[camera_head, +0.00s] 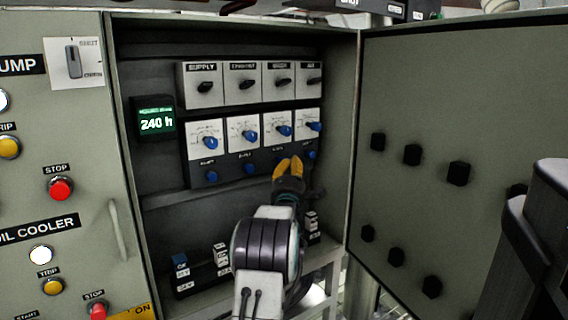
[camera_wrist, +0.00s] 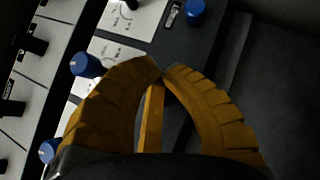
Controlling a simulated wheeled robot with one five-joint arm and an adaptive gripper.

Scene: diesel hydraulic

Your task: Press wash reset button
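A panel in the open cabinet has four-column rows of switches, dials with blue knobs (camera_head: 284,130), and blue buttons below. The top labels read roughly SUPPLY, EXHAUST, a blurred third that may be WASH (camera_head: 280,80), and AUX. My gripper (camera_head: 290,161) has orange fingers, and its tips meet in front of the lower button row, under the third column. The third column's button is hidden behind the fingers. A button to the right (camera_head: 311,155) shows. In the wrist view the shut, empty fingertips (camera_wrist: 162,72) lie over the dark strip; one blue button (camera_wrist: 195,12) is beyond them. Contact cannot be told.
A green display (camera_head: 156,122) reads 240 h at the left. The open cabinet door (camera_head: 455,110) with black knobs stands close on the right. Small switch blocks (camera_head: 221,256) sit on a lower ledge. Red stop buttons (camera_head: 60,188) are on the left panel.

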